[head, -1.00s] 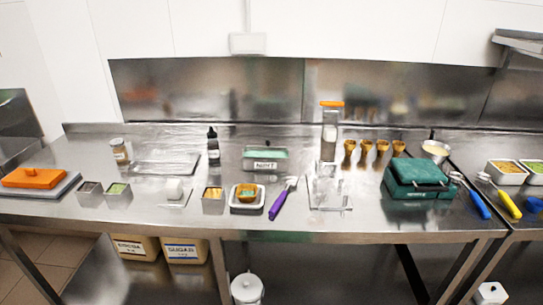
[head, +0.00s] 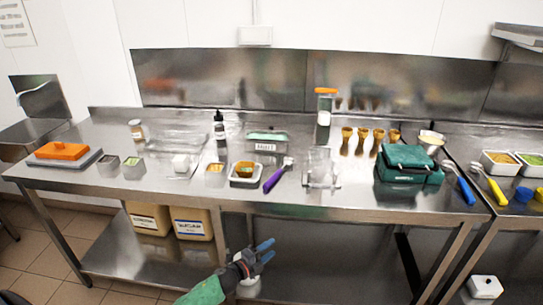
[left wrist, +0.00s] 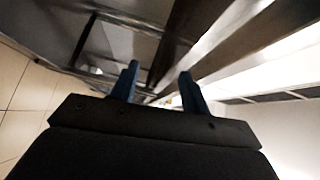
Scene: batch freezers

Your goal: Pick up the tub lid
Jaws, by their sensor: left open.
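A small labelled tub (head: 267,141) with a green top stands toward the back middle of the steel table. A flat clear piece (head: 178,141), perhaps a lid, lies to its left; I cannot tell for sure which piece is the tub lid. My left gripper (head: 268,250) is low in front of the table's front edge, below the top, with its blue fingers apart and empty. In the left wrist view its fingers (left wrist: 158,75) are spread with nothing between them. My right gripper is not in view.
The steel table's front edge (head: 330,208) lies above my left gripper. A purple-handled scoop (head: 275,179), a small tray (head: 246,181) and a clear stand (head: 320,180) are near that edge. A green case (head: 407,172) stands right. Two labelled bins (head: 190,224) sit on the lower shelf.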

